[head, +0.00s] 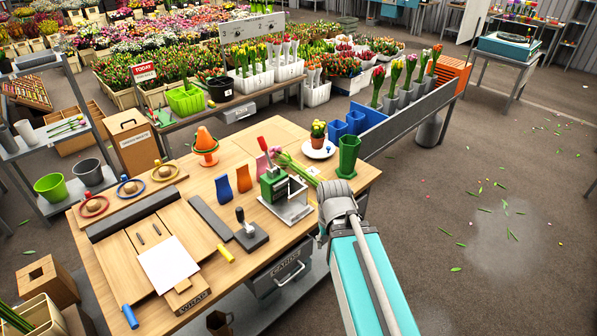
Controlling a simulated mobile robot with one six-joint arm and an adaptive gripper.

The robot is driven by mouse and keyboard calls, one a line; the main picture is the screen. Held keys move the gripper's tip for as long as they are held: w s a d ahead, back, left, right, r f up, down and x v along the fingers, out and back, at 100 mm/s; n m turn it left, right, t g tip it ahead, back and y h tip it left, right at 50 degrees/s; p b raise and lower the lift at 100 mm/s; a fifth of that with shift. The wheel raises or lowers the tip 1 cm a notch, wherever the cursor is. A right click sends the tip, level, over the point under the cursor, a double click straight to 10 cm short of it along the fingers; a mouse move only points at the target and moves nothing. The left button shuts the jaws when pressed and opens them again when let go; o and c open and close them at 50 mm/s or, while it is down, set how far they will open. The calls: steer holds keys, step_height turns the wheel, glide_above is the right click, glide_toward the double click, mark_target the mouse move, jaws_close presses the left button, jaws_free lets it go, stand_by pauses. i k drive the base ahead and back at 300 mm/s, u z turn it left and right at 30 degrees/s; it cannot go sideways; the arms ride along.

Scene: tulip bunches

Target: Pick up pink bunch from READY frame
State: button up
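A bunch with pink tips and green stems (291,165) slants over the right side of the wooden table, just behind the green-and-grey device (275,187). Its stem ends run down to the right toward my gripper (330,203). My gripper is at the end of the teal and grey arm, over the table's right edge. Its fingers are hidden or too small to make out, so I cannot tell whether they touch the stems. No READY label is legible.
A green vase (348,156) stands close behind my gripper, and a potted cactus (318,133) sits on a white plate. A stamp (250,232) and a white sheet (168,264) lie left. The floor at right is open, with scattered leaves.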

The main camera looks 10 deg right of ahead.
mark_target(275, 152)
steer(key=u, duration=0.05)
steer(key=i, duration=0.9)
steer(key=z, duration=0.05)
